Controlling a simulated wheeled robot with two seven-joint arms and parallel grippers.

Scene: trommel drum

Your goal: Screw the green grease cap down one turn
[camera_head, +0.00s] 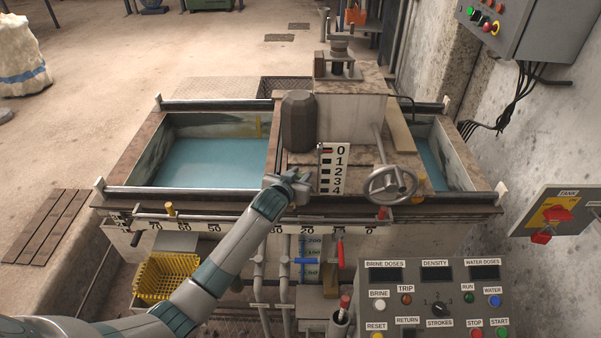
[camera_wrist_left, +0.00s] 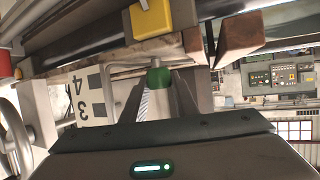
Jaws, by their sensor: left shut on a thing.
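The green grease cap (camera_wrist_left: 160,77) sits between the two fingertips of my left gripper (camera_wrist_left: 160,90) in the left wrist view. The fingers are shut on it from both sides. A small fitting and a pale pipe show just beyond the cap. In the head view my left gripper (camera_head: 299,179) is at the front of the machine, left of the 0-to-4 scale, and the cap is not clearly visible there. My right gripper is in neither view.
The numbered scale plate (camera_head: 334,170) and a handwheel (camera_head: 390,183) are right of my left gripper. Blue water tanks (camera_head: 205,162) flank the machine. A control panel (camera_head: 435,300) stands in front at right. A yellow basket (camera_head: 167,277) is lower left.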

